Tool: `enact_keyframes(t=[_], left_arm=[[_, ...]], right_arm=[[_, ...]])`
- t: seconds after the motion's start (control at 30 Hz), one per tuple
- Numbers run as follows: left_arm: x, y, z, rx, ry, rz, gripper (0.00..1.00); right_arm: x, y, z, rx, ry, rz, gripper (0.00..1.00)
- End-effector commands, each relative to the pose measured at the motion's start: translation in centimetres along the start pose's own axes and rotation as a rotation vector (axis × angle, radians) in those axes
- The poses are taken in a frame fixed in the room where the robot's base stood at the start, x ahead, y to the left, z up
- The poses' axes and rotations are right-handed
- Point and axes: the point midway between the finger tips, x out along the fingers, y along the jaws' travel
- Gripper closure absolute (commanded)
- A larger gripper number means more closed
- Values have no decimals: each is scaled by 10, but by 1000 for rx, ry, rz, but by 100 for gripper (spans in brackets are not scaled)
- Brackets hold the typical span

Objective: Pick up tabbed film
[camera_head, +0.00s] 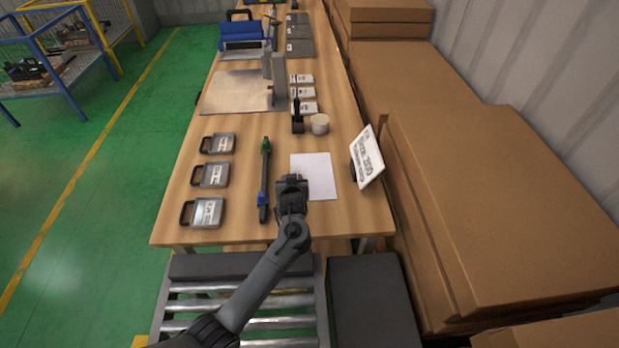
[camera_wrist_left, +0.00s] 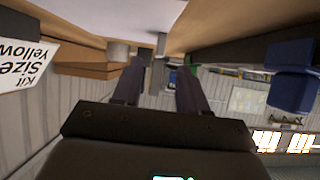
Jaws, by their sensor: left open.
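A white rectangular sheet (camera_head: 318,172) lies flat on the wooden table (camera_head: 348,215) near its front end. It looks like the film, but I cannot make out a tab. My left gripper (camera_head: 292,181) is at the sheet's left edge in the head view and hides part of it. In the left wrist view, the gripper (camera_wrist_left: 160,68) is open, with nothing between its two dark fingers. That view is upside down, and part of a pale sheet (camera_wrist_left: 128,10) shows at its top. I cannot tell whether the fingers touch it. My right gripper is not in view.
A blue-and-green-ended bar (camera_head: 265,180) lies left of the sheet. Several handled grey trays (camera_head: 208,212) line the left edge. A tilted sign (camera_head: 367,157) stands right, before large cardboard boxes (camera_head: 500,190). A round pale roll (camera_head: 320,124) stands beyond the sheet.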

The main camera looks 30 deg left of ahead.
Motion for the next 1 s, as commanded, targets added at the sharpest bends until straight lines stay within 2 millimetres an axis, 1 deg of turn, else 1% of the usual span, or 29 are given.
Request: enact_keyframes(t=[0.07,0.27,0.5,0.63,0.77,0.97,1.0], left_arm=[[8,0,0,0,0,-1,57],[17,0,-1,-1,0,0,57],[47,-1,-5,0,1,-1,57],[59,-1,-5,-1,0,-1,57],[64,-1,-6,0,0,1,57],[64,-1,-6,-1,0,1,57],[64,-1,-6,-1,0,1,62]], right_arm=[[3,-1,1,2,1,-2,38],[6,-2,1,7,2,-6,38],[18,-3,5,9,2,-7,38],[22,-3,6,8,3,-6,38],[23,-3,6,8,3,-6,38],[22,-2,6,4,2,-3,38],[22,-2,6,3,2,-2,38]])
